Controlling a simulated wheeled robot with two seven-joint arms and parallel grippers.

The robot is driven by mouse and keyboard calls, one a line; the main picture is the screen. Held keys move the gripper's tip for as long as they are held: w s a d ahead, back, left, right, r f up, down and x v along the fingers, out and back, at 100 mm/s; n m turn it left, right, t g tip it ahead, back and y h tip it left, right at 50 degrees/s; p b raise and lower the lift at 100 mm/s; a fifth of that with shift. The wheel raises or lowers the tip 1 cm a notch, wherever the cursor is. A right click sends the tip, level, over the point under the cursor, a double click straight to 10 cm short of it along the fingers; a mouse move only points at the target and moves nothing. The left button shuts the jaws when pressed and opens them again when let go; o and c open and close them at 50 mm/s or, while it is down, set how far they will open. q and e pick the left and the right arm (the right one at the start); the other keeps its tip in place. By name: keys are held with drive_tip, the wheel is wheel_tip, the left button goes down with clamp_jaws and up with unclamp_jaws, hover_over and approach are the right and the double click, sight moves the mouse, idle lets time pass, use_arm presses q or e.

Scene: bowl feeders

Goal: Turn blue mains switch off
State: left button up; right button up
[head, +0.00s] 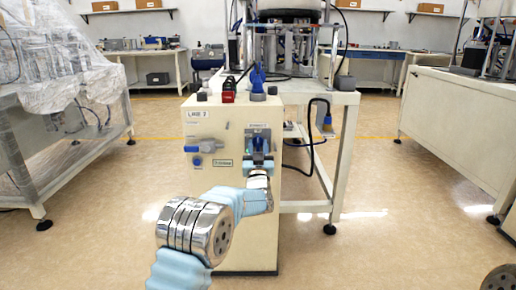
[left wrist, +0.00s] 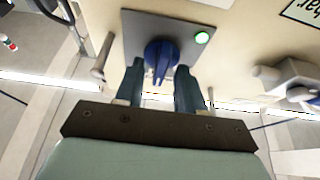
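The blue mains switch (left wrist: 161,50) is a round knob with a narrow grip bar, on a dark plate (left wrist: 135,30) on the cream cabinet. In the left wrist view my left gripper (left wrist: 159,76) is open, with one dark finger on each side of the knob. Gaps seem to show between the fingers and the grip bar. In the head view my left gripper (head: 261,157) is at the switch plate (head: 258,129) on the cabinet front and largely hides the knob. My right gripper is not in view.
The cream cabinet (head: 235,225) also carries a valve with blue parts (head: 205,146) left of the switch. A red item (head: 229,90) and a blue item (head: 257,76) are on its top. A bench frame (head: 345,150) stands at its right. Open floor lies on both sides.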

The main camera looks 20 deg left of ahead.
use_arm(q)
drive_tip(key=shift+c, duration=0.3)
clamp_jaws()
